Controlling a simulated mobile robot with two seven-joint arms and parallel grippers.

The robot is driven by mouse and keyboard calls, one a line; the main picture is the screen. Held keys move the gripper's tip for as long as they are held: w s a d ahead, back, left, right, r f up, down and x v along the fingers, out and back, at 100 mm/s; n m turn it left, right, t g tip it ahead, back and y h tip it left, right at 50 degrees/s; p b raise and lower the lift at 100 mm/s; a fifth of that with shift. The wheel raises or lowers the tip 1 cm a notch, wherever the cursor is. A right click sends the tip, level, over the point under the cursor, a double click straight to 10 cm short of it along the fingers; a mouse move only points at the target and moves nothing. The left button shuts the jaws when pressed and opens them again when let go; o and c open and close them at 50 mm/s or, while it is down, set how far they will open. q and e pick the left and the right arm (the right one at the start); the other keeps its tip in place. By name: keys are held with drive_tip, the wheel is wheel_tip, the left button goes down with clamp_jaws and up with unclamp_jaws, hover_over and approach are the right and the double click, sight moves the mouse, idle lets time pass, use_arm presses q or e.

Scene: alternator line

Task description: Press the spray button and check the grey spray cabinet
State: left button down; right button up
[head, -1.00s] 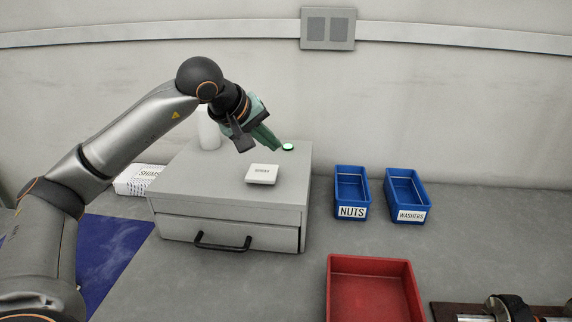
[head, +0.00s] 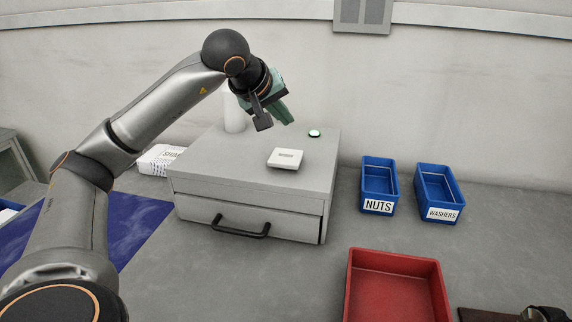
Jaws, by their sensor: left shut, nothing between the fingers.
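The grey spray cabinet (head: 215,184) stands on the bench with its front drawer, which has a black handle (head: 240,228), looking closed. On its top are a white labelled block (head: 286,158), its label too small to read surely, and a small round button (head: 314,133) with a green-white glow and dark rim. My left gripper (head: 289,119) is shut and empty, above the cabinet's top, a little left of the round button and apart from it. My right gripper is not in view.
A white cylinder (head: 234,113) stands at the cabinet's back left. A red tray (head: 397,262) is in front. A blue mat (head: 140,225) lies left.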

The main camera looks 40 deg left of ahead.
sight(292, 152)
use_arm(q)
wheel_tip(292, 152, down, 4)
drive_tip(key=b, duration=0.3)
drive_tip(key=shift+f, duration=0.1)
drive_tip(key=shift+f+b, duration=0.55)
drive_tip(key=shift+f, duration=0.25)
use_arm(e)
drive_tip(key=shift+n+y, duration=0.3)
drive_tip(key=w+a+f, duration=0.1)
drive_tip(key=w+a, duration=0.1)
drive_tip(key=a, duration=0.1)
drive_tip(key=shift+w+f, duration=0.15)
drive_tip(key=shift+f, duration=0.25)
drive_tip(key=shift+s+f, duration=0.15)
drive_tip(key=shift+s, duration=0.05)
use_arm(q)
drive_tip(key=shift+f, duration=0.45)
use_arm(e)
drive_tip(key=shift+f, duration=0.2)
